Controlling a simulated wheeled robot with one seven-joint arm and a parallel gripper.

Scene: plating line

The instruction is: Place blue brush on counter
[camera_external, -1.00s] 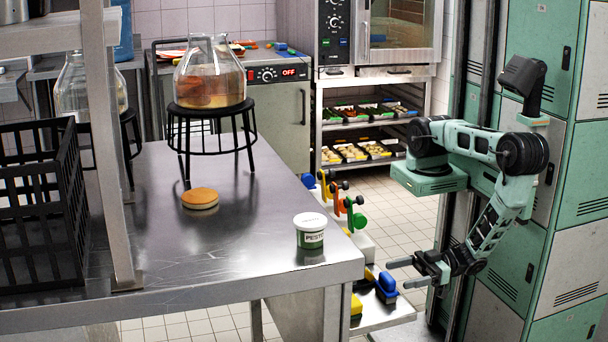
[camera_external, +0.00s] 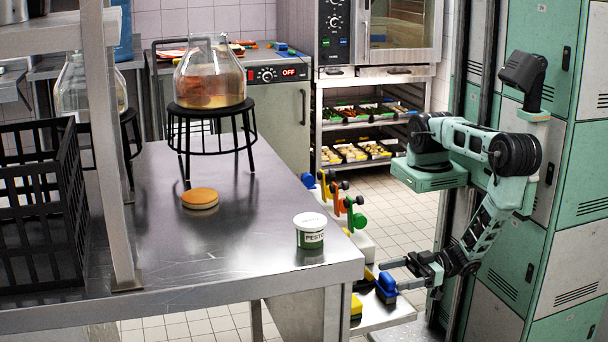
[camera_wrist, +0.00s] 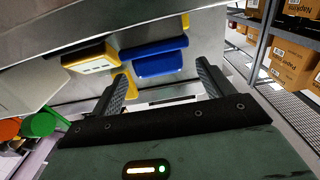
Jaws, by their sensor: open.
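The blue brush (camera_external: 386,284) is at the low shelf beside the counter's right end. In the wrist view the blue brush (camera_wrist: 152,58) lies just ahead of my fingertips, roughly between their lines. My gripper (camera_external: 390,276) is open, with its fingers pointing left at the brush. In the wrist view my gripper (camera_wrist: 165,72) has nothing between its fingers. Whether a finger touches the brush cannot be told. The steel counter (camera_external: 235,235) stands left of and above the brush.
A pesto tub (camera_external: 310,232) stands near the counter's right corner. A bun-like disc (camera_external: 200,198) and a stand with a glass jar (camera_external: 208,75) are further back. A black crate (camera_external: 40,215) is at left. A yellow-and-white brush (camera_wrist: 92,60) lies beside the blue one. The counter's front middle is clear.

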